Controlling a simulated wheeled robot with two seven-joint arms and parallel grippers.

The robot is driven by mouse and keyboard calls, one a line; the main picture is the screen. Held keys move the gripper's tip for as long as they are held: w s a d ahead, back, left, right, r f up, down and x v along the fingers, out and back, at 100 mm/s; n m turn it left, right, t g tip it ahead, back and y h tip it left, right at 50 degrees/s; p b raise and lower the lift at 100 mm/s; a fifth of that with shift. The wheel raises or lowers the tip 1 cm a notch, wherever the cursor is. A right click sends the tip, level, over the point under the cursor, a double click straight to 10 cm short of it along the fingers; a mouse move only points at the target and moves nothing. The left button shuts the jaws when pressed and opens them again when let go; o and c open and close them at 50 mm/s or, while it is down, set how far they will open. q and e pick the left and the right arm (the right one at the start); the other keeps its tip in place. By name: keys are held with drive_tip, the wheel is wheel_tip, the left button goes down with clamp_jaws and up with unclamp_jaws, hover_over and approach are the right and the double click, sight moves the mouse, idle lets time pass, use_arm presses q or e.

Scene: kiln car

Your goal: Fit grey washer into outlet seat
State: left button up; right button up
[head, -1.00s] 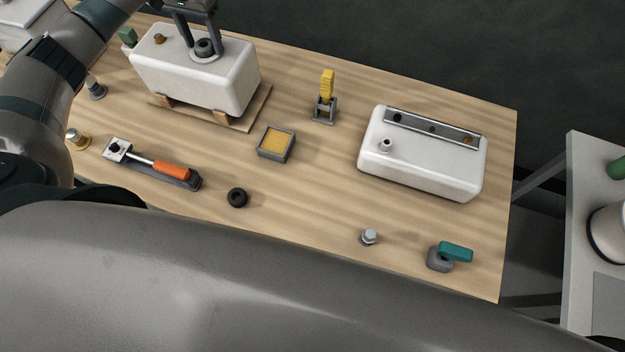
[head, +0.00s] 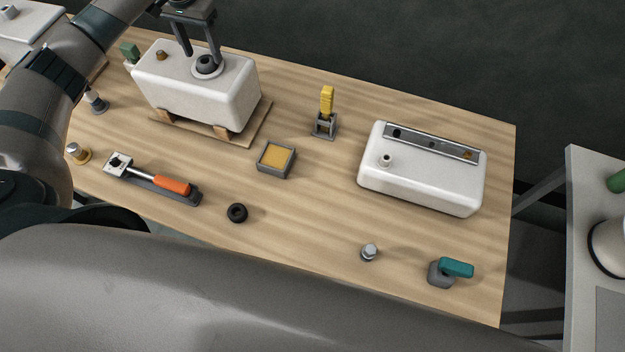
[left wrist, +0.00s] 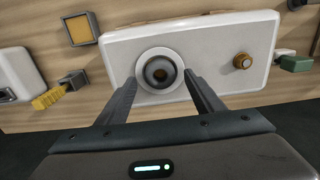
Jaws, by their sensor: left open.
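The grey washer (head: 207,64) is a dark grey ring at the round outlet seat (head: 206,74) on top of the white cistern (head: 200,100) at the back left. The left wrist view shows the washer (left wrist: 160,71) inside the seat's pale rim (left wrist: 159,92), looking centred. Whether it is fully down I cannot tell. My left gripper (head: 203,58) is open above the seat, its fingers on either side of the washer and apart from it. The left wrist view shows the same open fingers (left wrist: 160,78). My right gripper is not in view.
A black ring (head: 237,213) lies on the table near a long orange-handled tool (head: 170,184). A yellow-filled tray (head: 276,159), a yellow clamp (head: 326,105) and a white tank with a metal rail (head: 420,190) stand to the right. A brass knob (head: 162,56) sits on the cistern.

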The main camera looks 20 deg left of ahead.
use_arm(q)
drive_tip(key=shift+r, duration=2.7)
drive_tip(key=shift+r, duration=0.15)
wheel_tip(320, 180, up, 17)
drive_tip(key=b, duration=0.2)
drive_tip(key=shift+b, duration=0.35)
